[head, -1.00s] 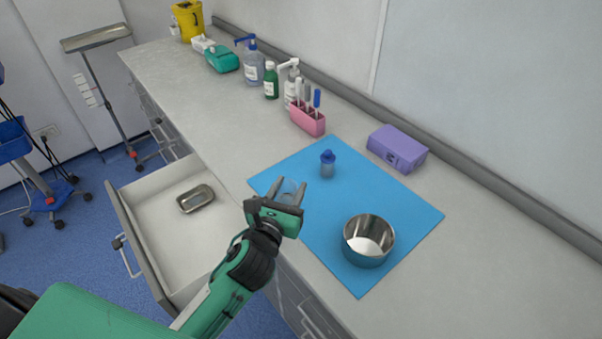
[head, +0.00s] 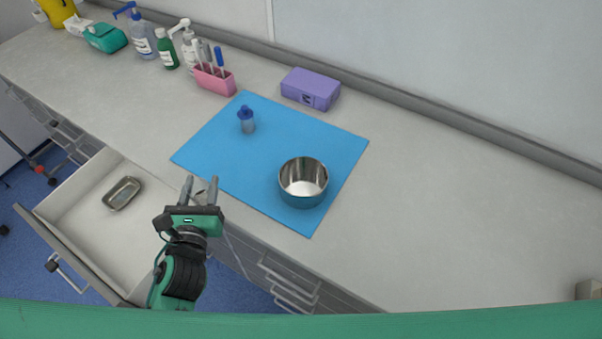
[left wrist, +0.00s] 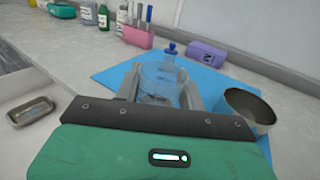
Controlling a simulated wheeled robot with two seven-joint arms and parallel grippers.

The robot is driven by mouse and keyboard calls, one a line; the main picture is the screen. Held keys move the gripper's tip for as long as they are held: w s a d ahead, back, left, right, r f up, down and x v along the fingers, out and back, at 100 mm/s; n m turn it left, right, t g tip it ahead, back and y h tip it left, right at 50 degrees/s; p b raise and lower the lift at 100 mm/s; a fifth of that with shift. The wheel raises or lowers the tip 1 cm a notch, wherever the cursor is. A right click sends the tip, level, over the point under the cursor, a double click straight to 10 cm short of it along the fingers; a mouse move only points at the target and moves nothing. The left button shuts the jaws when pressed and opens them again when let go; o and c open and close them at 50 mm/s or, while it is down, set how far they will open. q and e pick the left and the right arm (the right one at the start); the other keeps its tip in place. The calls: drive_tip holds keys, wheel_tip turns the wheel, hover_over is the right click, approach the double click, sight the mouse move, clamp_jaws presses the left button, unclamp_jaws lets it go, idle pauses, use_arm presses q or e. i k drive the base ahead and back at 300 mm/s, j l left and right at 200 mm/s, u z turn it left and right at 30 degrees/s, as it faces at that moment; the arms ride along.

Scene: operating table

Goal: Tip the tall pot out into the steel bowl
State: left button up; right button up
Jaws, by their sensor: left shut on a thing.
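The tall pot (left wrist: 160,80) is clear and see-through. It stands between the fingers of my left gripper (head: 200,188) in the left wrist view, and the gripper is shut on it. In the head view the pot is only a faint shape between the fingertips, near the counter's front edge by the blue mat. I cannot tell what is in it. The steel bowl (head: 302,202) stands upright on the right part of the mat, to the right of my gripper and apart from it. It also shows in the left wrist view (left wrist: 262,122). My right gripper is out of view.
A blue-capped bottle (head: 247,122) stands on the blue mat (head: 215,150). A purple box (head: 310,88) and a pink holder with pens (head: 214,82) stand behind it. An open drawer (head: 80,195) with a small metal tray (head: 122,193) lies left.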

sight(303, 181)
drive_tip(key=k+j+z, duration=0.1)
drive_tip(key=j+z, duration=0.2)
drive_tip(key=z, duration=0.2)
drive_tip(key=k+j+z, duration=0.1)
drive_tip(key=j+z, duration=0.2)
drive_tip(key=z, duration=0.15)
